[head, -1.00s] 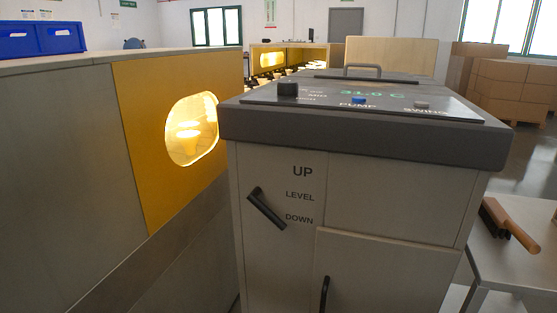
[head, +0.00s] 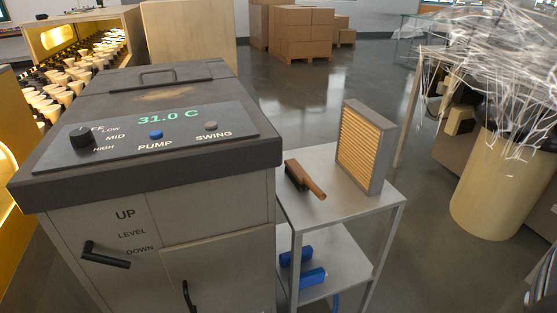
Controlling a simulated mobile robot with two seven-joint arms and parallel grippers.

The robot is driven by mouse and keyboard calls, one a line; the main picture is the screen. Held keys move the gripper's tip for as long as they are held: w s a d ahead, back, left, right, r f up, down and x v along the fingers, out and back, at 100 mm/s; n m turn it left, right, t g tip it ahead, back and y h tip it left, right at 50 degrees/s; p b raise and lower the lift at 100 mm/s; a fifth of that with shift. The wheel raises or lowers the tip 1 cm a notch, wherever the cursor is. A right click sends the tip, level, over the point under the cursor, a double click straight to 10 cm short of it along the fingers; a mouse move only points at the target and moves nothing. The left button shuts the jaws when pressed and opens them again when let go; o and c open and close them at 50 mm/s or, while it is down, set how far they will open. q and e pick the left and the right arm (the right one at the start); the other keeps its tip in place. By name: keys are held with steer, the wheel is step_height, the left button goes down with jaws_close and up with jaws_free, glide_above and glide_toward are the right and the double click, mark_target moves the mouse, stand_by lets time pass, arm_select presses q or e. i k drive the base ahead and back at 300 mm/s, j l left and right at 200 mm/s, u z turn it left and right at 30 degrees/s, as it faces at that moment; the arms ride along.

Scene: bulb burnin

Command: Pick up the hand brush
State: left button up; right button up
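The hand brush (head: 305,179) lies on the top shelf of a small grey side table (head: 345,208), to the right of the machine cabinet. It has a brown wooden handle pointing toward me and dark bristles along the far part. It lies apart from the pleated filter panel (head: 365,147) standing upright on the same shelf. Neither of my grippers shows in the head view.
The cabinet (head: 150,130) with knob, buttons and a 31.0 C display fills the left. Blue cylinders (head: 312,278) lie on the table's lower shelf. A wooden drum (head: 497,190) with white tangled strands stands right. Open floor (head: 420,240) lies between table and drum.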

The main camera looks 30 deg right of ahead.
mark_target(301, 179)
steer(key=z, duration=1.2)
